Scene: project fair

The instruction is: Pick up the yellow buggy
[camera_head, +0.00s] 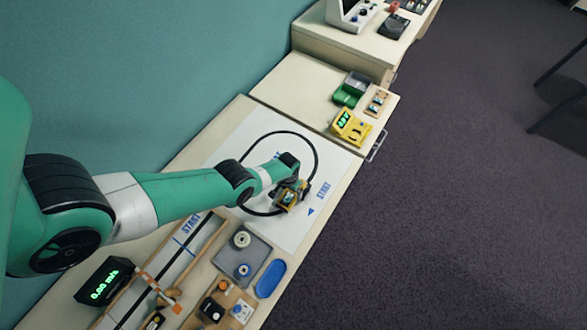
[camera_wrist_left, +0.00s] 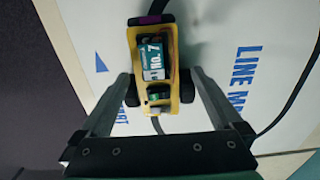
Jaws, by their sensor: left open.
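The yellow buggy (camera_head: 287,200) sits at the right side of the black loop line on the white mat (camera_head: 307,228). In the left wrist view the yellow buggy (camera_wrist_left: 158,75) has black wheels and a label reading "No. 7". My left gripper (camera_head: 293,188) is over the buggy and partly hides it in the head view. In the left wrist view my left gripper (camera_wrist_left: 159,78) is open, with one finger on each side of the buggy's body. I cannot tell whether either finger touches it. My right gripper is in neither view.
A yellow meter (camera_head: 351,127) and a green box (camera_head: 350,90) stand on the bench beyond the mat. Nearer are a grey tray (camera_head: 241,257), a blue oval dish (camera_head: 271,279), a wooden track and a speed display (camera_head: 104,281). The mat right of the buggy is clear.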

